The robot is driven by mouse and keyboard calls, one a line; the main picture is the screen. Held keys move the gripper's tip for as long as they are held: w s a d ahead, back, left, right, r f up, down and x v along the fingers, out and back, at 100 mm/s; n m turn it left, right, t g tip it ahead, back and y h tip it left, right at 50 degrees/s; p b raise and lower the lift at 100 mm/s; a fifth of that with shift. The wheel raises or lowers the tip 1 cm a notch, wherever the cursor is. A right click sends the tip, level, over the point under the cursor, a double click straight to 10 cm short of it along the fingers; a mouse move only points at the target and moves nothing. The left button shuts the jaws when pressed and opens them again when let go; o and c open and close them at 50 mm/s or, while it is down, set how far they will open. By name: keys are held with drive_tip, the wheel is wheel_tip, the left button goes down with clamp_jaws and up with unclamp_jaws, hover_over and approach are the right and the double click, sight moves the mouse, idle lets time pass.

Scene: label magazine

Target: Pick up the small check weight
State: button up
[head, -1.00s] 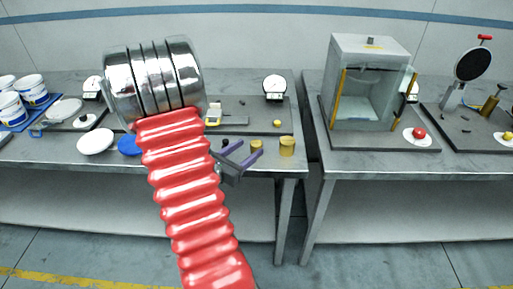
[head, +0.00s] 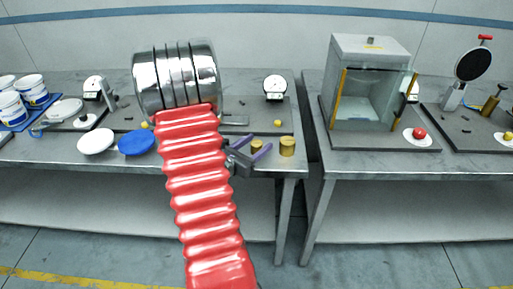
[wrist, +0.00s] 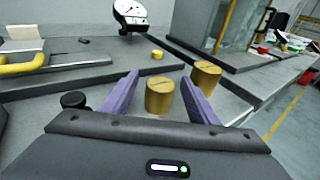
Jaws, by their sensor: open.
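The small check weight, a short brass cylinder (head: 257,146), stands upright near the front edge of the left table. A larger brass cylinder (head: 287,147) stands to its right. My gripper (head: 259,145) is open, with its purple fingers pointing at the small weight. In the wrist view, the small weight (wrist: 160,97) appears between the two fingers of my gripper (wrist: 159,77), with a gap on each side. The larger weight (wrist: 207,76) is beyond the right fingertip. I cannot tell exactly how deep the small weight lies between the fingers.
A black knob-like piece (wrist: 73,100) is outside the left finger. A dial scale (head: 274,88) and a small yellow piece (head: 277,123) are behind the weights. A blue disc (head: 137,143) and a white disc (head: 96,141) lie left. A gap separates the right table (head: 340,160).

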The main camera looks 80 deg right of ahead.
idle(0.3)
clamp_jaws()
idle(0.6)
